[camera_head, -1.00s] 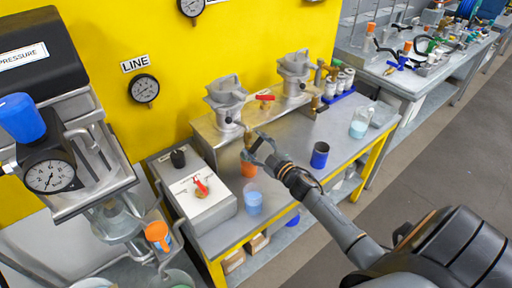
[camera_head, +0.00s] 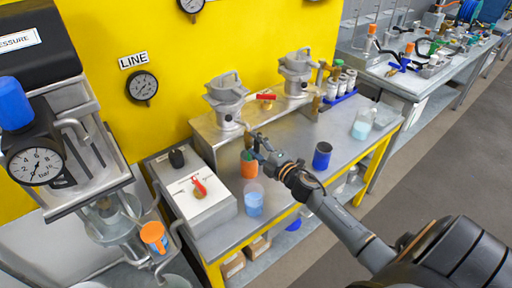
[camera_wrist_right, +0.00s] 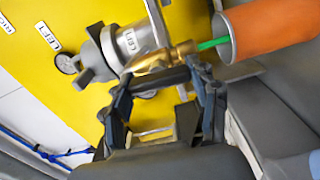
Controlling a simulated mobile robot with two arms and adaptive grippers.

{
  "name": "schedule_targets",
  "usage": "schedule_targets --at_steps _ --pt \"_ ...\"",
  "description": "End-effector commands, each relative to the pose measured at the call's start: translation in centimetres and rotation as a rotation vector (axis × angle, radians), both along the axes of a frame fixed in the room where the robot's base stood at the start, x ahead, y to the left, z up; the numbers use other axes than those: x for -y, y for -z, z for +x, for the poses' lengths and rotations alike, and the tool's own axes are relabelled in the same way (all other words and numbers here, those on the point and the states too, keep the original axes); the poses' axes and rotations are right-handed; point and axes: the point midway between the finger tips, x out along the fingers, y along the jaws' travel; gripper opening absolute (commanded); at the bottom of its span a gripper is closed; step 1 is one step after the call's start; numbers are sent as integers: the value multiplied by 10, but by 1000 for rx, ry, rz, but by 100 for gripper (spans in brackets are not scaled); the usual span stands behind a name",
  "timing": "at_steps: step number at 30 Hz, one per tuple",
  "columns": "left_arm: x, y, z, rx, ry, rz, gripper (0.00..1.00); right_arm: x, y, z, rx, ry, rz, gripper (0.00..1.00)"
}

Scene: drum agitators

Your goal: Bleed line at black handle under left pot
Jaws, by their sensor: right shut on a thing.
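The left pot (camera_head: 228,96) is a grey metal vessel on the steel bench; it also shows in the right wrist view (camera_wrist_right: 128,42), near a LEFT label. A brass tap (camera_wrist_right: 160,57) sits under it. My right gripper (camera_head: 260,148) is at this tap. In the right wrist view its fingers (camera_wrist_right: 163,85) are shut on the black handle (camera_wrist_right: 160,78). A green stream (camera_wrist_right: 213,43) runs from the brass spout to the orange cup (camera_head: 249,170), which stands below the tap. My left gripper is not in view.
The right pot (camera_head: 297,70) and a red handle (camera_head: 267,96) are behind. A beaker with blue liquid (camera_head: 254,202) and a dark blue can (camera_head: 322,155) stand near my right gripper. A white box with a red valve (camera_head: 200,190) is left. The LINE gauge (camera_head: 143,87) is on the wall.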

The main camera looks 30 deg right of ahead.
Motion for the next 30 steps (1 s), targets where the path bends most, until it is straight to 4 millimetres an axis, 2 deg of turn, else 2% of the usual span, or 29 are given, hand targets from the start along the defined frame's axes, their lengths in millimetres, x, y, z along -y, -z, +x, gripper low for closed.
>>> schedule_targets --at_steps 9,22,23,24,26,30 --pt "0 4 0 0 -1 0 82 -1 1 0 6 -1 -76 28" --pt "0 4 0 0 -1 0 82 -1 1 0 6 -1 -84 28" --pt "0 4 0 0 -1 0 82 -1 1 0 6 -1 -84 66" --pt "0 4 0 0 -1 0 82 -1 1 0 6 -1 -84 74" --pt "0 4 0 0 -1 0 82 -1 1 0 6 -1 -83 83" --pt "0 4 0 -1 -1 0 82 0 1 0 5 -1 -82 83"
